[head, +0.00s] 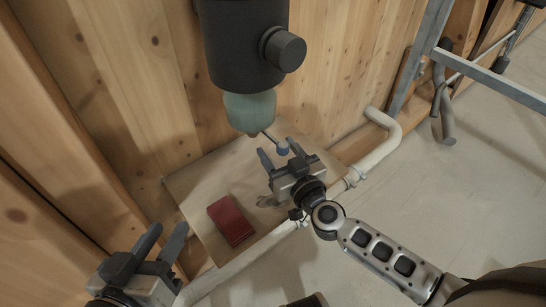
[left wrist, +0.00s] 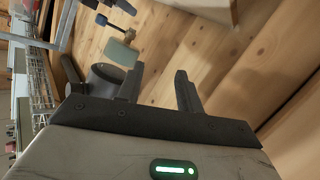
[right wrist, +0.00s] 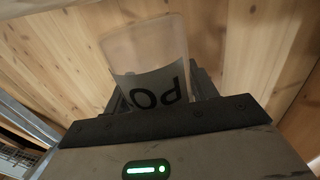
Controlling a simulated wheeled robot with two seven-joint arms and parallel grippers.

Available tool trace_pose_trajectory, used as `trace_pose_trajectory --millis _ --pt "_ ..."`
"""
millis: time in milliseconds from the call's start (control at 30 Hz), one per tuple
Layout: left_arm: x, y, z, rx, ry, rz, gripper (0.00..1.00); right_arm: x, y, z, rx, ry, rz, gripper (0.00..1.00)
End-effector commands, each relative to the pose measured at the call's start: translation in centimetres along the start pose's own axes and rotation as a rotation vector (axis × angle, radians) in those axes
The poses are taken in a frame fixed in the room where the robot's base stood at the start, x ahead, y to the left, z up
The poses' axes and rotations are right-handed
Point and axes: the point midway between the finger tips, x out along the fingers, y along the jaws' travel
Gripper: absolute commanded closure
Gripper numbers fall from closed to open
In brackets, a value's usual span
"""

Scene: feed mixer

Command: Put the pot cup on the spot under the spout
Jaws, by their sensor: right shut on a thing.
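In the head view that gripper (head: 280,155) is over the wooden board, just right of and below the greenish spout (head: 250,112); the cup cannot be made out there. The spout also shows in the left wrist view (left wrist: 121,52). I cannot make out a marked spot under the spout. My left gripper (head: 164,238) is open and empty at the lower left.
A dark red block (head: 231,220) lies on the wooden board (head: 195,185). The black mixer body (head: 228,55) with its side knob hangs above. A small blue knob (head: 282,150) on a thin rod is close to my right fingers. A pale pipe (head: 375,155) runs along the board's edge.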

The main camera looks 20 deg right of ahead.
Motion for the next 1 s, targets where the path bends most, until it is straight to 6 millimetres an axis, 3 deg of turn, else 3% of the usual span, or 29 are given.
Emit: trace_pose_trajectory --millis 33,133,700,733,800,1000 --pt "0.5 0.1 0.4 -0.049 0.043 0.028 0.64 -0.1 0.0 2.3 0.000 -0.003 -0.001 0.68" --pt "0.6 0.8 -0.6 -0.121 0.101 0.075 0.64 -0.1 0.0 3.3 0.000 -0.002 -0.001 0.68" --pt "0.4 1.4 -1.5 -0.180 0.142 0.117 0.64 -0.1 0.0 4.0 -0.001 -0.003 -0.001 0.68" --pt "0.4 1.4 -1.6 -0.180 0.144 0.118 0.64 -0.1 0.0 4.0 -0.001 -0.002 -0.001 0.40" --pt "0.4 1.4 -1.6 -0.180 0.144 0.118 0.64 -0.1 0.0 3.9 -0.001 -0.002 -0.001 0.21" --pt "0.4 1.4 -1.7 -0.180 0.145 0.117 0.64 -0.1 0.0 3.9 -0.001 -0.002 -0.001 0.21"
